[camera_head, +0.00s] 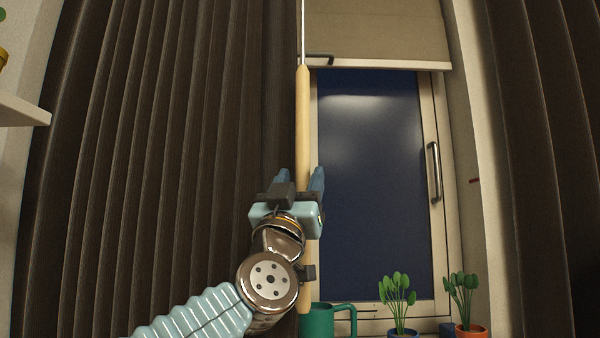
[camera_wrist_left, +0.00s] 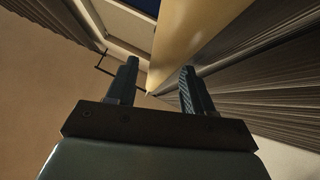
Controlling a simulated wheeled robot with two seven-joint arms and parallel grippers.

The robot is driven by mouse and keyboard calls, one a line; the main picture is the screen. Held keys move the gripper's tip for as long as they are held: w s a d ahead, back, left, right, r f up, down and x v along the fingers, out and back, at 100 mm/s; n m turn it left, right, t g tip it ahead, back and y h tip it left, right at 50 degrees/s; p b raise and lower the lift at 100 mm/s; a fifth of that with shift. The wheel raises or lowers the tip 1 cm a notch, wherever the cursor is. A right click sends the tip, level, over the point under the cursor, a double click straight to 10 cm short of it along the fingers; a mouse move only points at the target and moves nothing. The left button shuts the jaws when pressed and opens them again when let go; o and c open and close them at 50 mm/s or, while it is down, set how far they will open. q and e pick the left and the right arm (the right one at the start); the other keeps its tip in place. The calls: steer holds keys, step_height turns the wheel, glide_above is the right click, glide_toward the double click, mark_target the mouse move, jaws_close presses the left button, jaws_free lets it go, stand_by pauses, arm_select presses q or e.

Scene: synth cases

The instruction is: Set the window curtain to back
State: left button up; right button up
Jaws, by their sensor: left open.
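A dark brown pleated curtain (camera_head: 170,150) covers the left of the window in the head view; its folds also show in the left wrist view (camera_wrist_left: 265,80). A pale wooden wand (camera_head: 303,130) hangs on a thin white cord at its inner edge. It shows large in the left wrist view (camera_wrist_left: 190,35). My left gripper (camera_head: 303,178) is open at the wand, one finger on each side in the head view. In the left wrist view the wand appears beyond and between the fingertips (camera_wrist_left: 158,75); I cannot tell if they touch it. My right gripper is not in view.
A second dark curtain (camera_head: 540,150) hangs at the right. The window (camera_head: 370,180) has a handle (camera_head: 433,172) and a partly lowered blind (camera_head: 380,35). A green mug (camera_head: 318,320) and two potted plants (camera_head: 398,292) (camera_head: 463,295) stand below. A shelf (camera_head: 22,110) juts in at the left.

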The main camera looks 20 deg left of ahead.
arm_select(q)
steer(key=shift+w, duration=0.1)
steer(key=shift+r, duration=0.1)
jaws_close()
stand_by(0.3)
